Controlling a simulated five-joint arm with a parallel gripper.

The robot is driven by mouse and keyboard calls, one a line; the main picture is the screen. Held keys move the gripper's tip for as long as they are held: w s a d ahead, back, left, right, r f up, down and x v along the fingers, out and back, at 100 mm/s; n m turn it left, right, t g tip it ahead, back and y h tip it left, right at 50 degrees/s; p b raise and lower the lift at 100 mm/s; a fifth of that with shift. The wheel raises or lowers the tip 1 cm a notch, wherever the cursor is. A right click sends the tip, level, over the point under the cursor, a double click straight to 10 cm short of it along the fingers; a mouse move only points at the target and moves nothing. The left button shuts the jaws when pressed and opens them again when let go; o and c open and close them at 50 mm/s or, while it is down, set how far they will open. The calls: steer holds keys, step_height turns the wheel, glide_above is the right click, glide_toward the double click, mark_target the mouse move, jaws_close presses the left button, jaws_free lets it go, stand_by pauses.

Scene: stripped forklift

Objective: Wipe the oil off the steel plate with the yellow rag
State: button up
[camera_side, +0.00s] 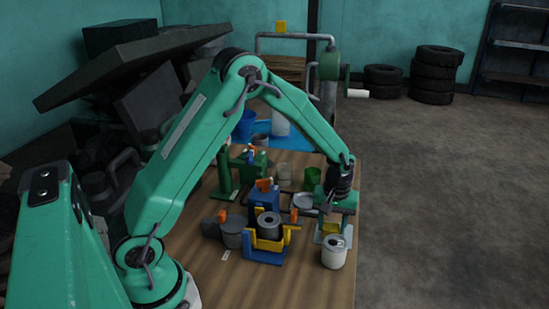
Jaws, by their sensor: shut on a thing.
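My gripper (332,222) points down at the right edge of the wooden table, at the end of my green arm. It is shut on the yellow rag (331,229), of which only a small patch shows beneath it. A pale, flat steel plate (318,238) shows in part around the rag, under my gripper. The rag is low over the plate; I cannot tell if they touch. Most of the plate is hidden by my gripper and the rag, and I cannot make out any oil on it.
A white can (334,255) stands close in front of my gripper. A blue and yellow vise-like holder (266,245) with a dark cylinder is to the left. The table's front is mostly clear.

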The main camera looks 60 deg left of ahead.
steer(key=shift+s+a, duration=0.6)
steer(key=shift+s, duration=0.05)
steer(key=shift+w+d, duration=1.95)
steer(key=shift+w+d+r, duration=0.1)
steer(key=shift+w+d, duration=0.1)
steer(key=shift+w, duration=0.05)
step_height(320, 180, up, 8)
steer(key=shift+s, duration=0.1)
